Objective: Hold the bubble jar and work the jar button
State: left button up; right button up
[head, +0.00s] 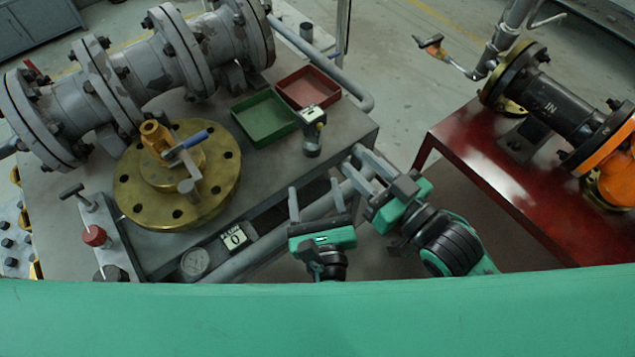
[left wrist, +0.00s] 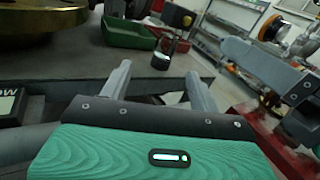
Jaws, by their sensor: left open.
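A small dark upright device with a pale square top, which looks like the bubble jar (head: 312,146), stands near the right front edge of the grey bench. It also shows in the left wrist view (left wrist: 163,58), beyond and between my left fingertips. I cannot single out its button. My left gripper (head: 314,190) is open and empty in front of the bench edge, apart from the jar. My right gripper (head: 351,157) is to its right, near the bench corner. Its two fingers are apart with nothing between them, and they point up and left toward the jar.
A green tray (head: 264,134) and a red tray (head: 308,90) sit behind the jar. A brass flange (head: 138,195) with a valve and large grey flanged pipes (head: 160,62) fill the bench's left. A pipe rail runs along the bench's front. A red table (head: 500,195) stands at right.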

aim_at(311, 129)
pick_arm(q)
jog(key=shift+w+d+r+m+h, duration=0.1)
jog(key=shift+w+r+m+h, duration=0.1)
jog(key=shift+w+m+h, duration=0.3)
jog(key=shift+w+d+r+m+h, duration=0.1)
jog(key=shift+w+r+m+h, duration=0.1)
jog(key=shift+w+m, duration=0.5)
jog(key=w, duration=0.9)
jog(key=w+a, duration=0.1)
jog(key=w, duration=0.3)
jog(key=shift+w, duration=0.15)
jog(key=shift+c, duration=0.4)
jog(key=c, duration=1.1)
pick_arm(e)
grip_shut()
